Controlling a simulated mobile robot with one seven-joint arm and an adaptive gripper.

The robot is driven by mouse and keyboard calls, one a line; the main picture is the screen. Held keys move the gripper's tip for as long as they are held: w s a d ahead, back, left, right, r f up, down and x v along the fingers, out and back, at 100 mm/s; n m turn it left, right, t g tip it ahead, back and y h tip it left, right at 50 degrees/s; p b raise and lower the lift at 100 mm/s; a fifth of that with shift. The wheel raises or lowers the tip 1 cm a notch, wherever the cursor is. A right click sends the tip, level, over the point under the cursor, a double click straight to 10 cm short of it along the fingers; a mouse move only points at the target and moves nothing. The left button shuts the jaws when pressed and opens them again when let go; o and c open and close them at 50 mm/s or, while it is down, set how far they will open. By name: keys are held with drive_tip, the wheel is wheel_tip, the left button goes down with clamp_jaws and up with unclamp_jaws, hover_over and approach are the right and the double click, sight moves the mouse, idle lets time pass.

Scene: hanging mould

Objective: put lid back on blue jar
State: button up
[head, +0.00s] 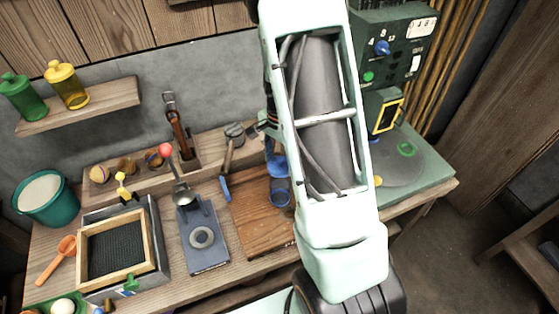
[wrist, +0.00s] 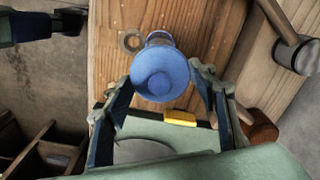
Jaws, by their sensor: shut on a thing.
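The blue lid (wrist: 160,72) is a round blue piece seen face-on in the wrist view. My gripper (wrist: 160,82) is shut on it, with one finger on each side. The blue jar (head: 280,193) stands on the wooden board in the head view. The lid (head: 276,165) shows just above the jar there, partly hidden by my arm. In the wrist view, a bluish glassy part of the jar (wrist: 159,37) shows just beyond the lid. I cannot tell whether lid and jar touch.
A wooden board (head: 255,225) lies under the jar. A small ring (wrist: 132,40) lies beside it. Left are a grey-blue press plate (head: 203,240) and a wood-framed tray (head: 117,212). A green machine (head: 398,45) stands right. A hammer (wrist: 292,45) lies near the gripper.

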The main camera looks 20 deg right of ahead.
drive_tip(key=shift+f+b, duration=2.4)
drive_tip(key=shift+f, duration=0.85)
drive_tip(key=shift+f+b, duration=0.15)
drive_tip(key=shift+b, duration=0.15)
drive_tip(key=o, duration=1.6)
drive_tip(key=shift+c, duration=0.2)
drive_tip(key=shift+r+p, duration=2.65)
drive_tip(key=shift+r, duration=0.9)
drive_tip(key=shift+c, duration=0.5)
